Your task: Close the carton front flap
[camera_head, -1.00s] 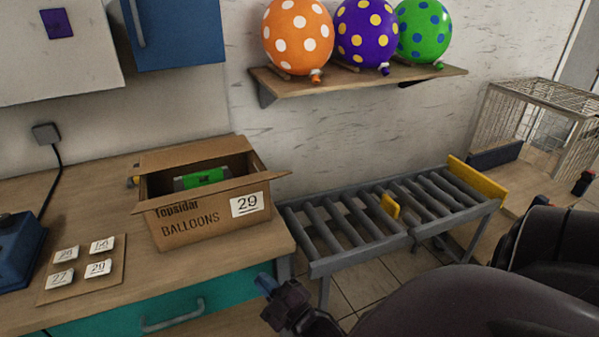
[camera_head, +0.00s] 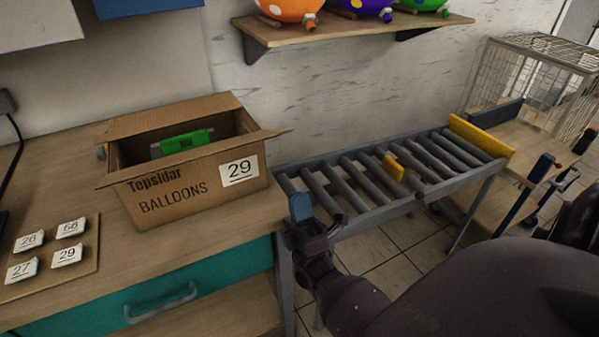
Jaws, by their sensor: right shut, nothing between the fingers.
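The back flap (camera_head: 170,116) also stands open. My right gripper (camera_head: 301,207) is shut and empty, with a blue fingertip pointing up, to the right of the carton and apart from it. My left gripper is out of view.
A roller conveyor (camera_head: 340,190) with a yellow end stop stands right of the counter. A card with number tags (camera_head: 50,262) lies at the counter's left. A wire cage (camera_head: 530,85) stands at far right.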

